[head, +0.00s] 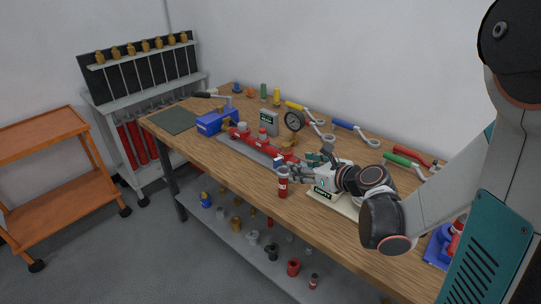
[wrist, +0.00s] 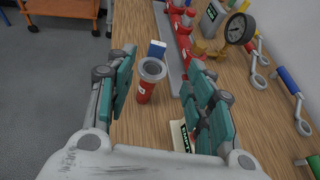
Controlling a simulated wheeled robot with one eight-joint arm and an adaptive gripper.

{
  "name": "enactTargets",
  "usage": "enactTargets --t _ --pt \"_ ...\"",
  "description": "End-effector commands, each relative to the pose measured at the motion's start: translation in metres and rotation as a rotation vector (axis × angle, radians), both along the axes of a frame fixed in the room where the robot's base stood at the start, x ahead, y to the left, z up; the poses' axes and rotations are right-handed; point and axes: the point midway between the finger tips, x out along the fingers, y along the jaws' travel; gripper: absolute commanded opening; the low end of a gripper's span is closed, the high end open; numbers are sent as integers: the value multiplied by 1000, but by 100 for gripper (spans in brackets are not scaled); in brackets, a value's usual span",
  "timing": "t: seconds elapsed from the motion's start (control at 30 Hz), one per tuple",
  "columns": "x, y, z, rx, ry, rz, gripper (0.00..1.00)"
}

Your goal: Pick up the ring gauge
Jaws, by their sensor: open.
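A red cylinder with a white label and a wide grey ring on top, which looks like the ring gauge (wrist: 150,72), stands upright on the wooden bench. It also shows in the head view (head: 283,187), near the bench's front edge. My gripper (wrist: 163,66) is open, with its teal-padded fingers apart to the left and right of the gauge in the wrist view. The gauge appears in the gap between the fingers, a little beyond them. I cannot tell that either finger touches it. In the head view my gripper (head: 297,174) reaches it from the right.
A small blue-and-white block (wrist: 157,48) stands just beyond the gauge. A red pipe manifold (head: 262,144) lies behind on a grey plate. A pale labelled stand (head: 346,206) is under my wrist. Ring-ended wrenches (head: 355,131) line the back. Bare wood lies left of the gauge.

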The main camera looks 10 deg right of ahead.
Motion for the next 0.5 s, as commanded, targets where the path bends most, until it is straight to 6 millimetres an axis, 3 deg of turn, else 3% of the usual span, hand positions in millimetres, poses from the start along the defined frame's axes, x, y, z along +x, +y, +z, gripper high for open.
enactTargets --t 0.17,0.5 --pt "10 -1 -7 46 8 -21 48" --pt "62 20 -31 43 7 -20 48"
